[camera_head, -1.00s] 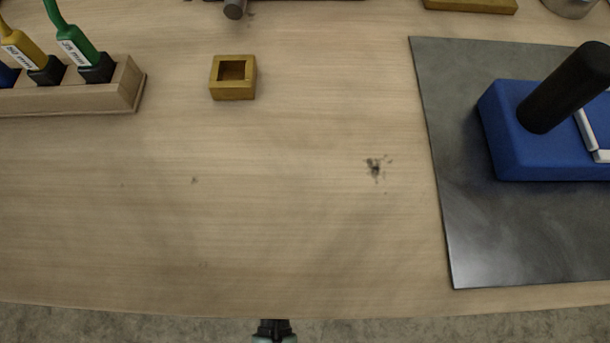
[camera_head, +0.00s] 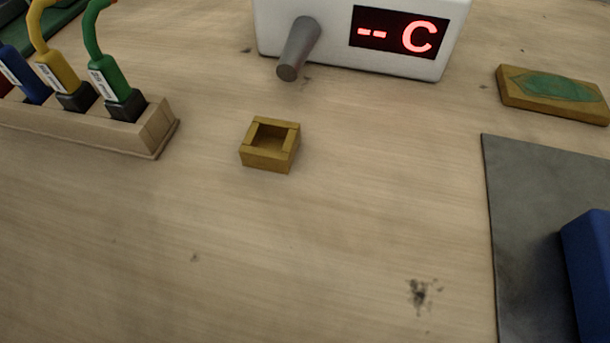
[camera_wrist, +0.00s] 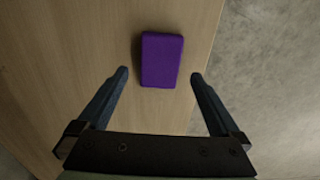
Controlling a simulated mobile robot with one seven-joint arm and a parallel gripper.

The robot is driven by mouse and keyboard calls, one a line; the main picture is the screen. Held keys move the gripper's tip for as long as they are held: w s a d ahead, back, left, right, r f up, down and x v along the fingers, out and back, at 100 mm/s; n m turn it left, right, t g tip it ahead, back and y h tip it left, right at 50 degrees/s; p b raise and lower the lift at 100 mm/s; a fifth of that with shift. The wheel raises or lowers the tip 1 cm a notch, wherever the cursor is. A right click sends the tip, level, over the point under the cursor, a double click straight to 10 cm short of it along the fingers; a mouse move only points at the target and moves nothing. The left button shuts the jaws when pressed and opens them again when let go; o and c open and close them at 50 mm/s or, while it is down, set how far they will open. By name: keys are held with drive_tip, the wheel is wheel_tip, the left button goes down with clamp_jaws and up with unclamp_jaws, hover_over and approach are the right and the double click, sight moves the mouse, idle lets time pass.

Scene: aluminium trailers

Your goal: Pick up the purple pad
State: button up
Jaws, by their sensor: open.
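The purple pad (camera_wrist: 161,60) is a small rectangular block in the wrist view, lying on the wooden table near its edge. My gripper (camera_wrist: 160,74) is open and empty. Its two fingers point toward the pad, one at each side, with a gap between each fingertip and the pad. The pad's near end lies about between the fingertips in the picture; the height between them is hard to judge. Neither the pad nor my gripper shows in the head view.
In the head view, a wooden rack (camera_head: 150,135) holds coloured cable-like tools. A small wooden box (camera_head: 268,158), a white device (camera_head: 385,68) with a red display, a wooden block with a green top (camera_head: 555,88), a dark mat (camera_head: 535,210) and a blue block (camera_head: 590,260) also stand there.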

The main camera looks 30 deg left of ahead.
wheel_tip(320, 180, down, 4)
drive_tip(key=shift+a+f+b, duration=0.1)
drive_tip(key=shift+b, duration=1)
drive_tip(key=shift+c, duration=0.2)
drive_tip(key=c, duration=1.2)
wheel_tip(320, 180, up, 10)
drive_tip(key=p, duration=0.5)
drive_tip(key=shift+p, duration=0.3)
